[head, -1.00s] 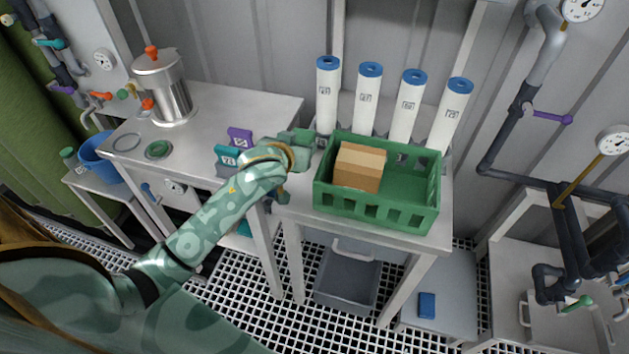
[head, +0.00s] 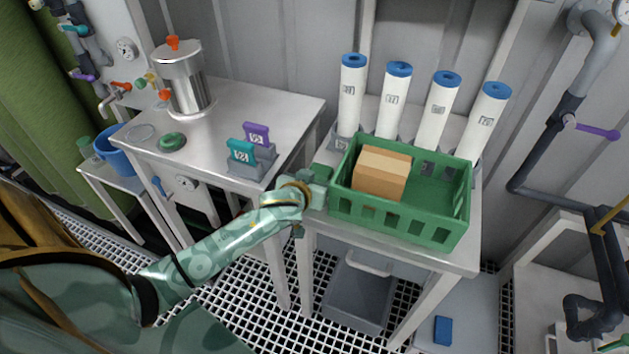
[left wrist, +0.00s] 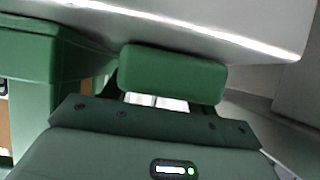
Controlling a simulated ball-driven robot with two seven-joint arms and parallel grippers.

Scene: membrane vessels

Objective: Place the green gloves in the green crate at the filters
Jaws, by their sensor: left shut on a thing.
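The green crate (head: 410,222) stands on the metal table below the white filters, with a brown box (head: 381,173) in its left part. My left gripper (head: 318,186) is just outside the crate's left end, about level with its wall. In the left wrist view it is shut on a rounded green piece, which appears to be the green gloves (left wrist: 172,75). The gloves are mostly hidden by the gripper in the head view. The crate wall (left wrist: 25,62) shows at the left of the wrist view, apart from the gloves. My right gripper is not in view.
Several white filters (head: 394,100) with blue caps stand behind the crate. The crate's right part is free. On the left table are a metal pot (head: 184,82), a green ring (head: 172,141) and teal and purple tags (head: 243,152). A grey bin (head: 358,290) is below.

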